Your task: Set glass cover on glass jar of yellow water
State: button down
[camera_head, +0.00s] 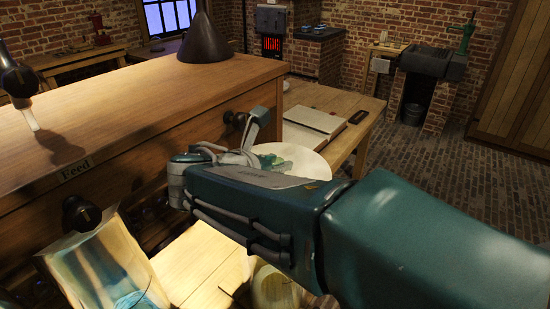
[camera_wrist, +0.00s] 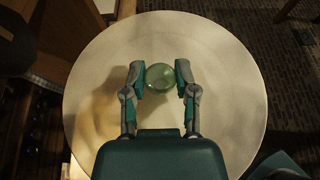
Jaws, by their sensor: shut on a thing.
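My gripper (camera_wrist: 160,80) is shut on a round green glass piece (camera_wrist: 160,76), which looks like the knob of the glass cover. A wide pale disc (camera_wrist: 225,110) lies beneath it, probably the cover's plate; whether the two are joined is unclear. In the head view the pale disc (camera_head: 318,165) shows beyond my gripper, with green glass (camera_head: 292,152) over it. A yellowish glass jar (camera_head: 275,290) at the bottom is partly hidden by my arm; I cannot be sure its water is yellow. Another glass jar (camera_head: 108,272) at the lower left has blue inside.
A wooden cabinet (camera_head: 120,110) with a "Feed" label and dark knobs stands at left, carrying a dark funnel (camera_head: 204,40). A wooden table (camera_head: 345,135) with a book stands behind my gripper. The brick floor (camera_head: 435,170) at right is open.

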jog(key=shift+f, duration=0.2)
jog(key=c, duration=0.7)
grip_release()
jog(key=v, duration=1.1)
jog(key=shift+s, duration=0.1)
dwell(0.3)
